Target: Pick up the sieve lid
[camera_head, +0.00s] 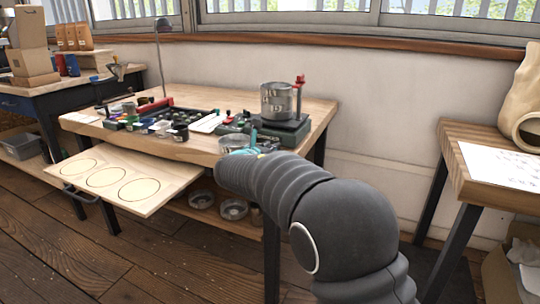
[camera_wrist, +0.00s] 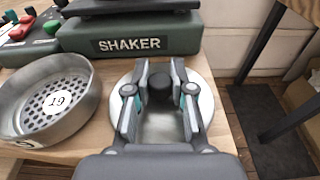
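The sieve lid (camera_wrist: 160,128) is a round, shiny metal disc with a black knob (camera_wrist: 160,86), lying on the wooden bench in the wrist view. My gripper (camera_wrist: 160,70) is over the lid, its two fingers on either side of the knob. The fingers stand apart, with narrow gaps to the knob, so they look open. In the head view my gripper (camera_head: 250,146) is at the bench's front right, and my arm hides most of the lid.
The green shaker base (camera_wrist: 130,36) is just behind. The bench edge is near on the right. A pulled-out board with round outlines (camera_head: 150,205) juts out at front left.

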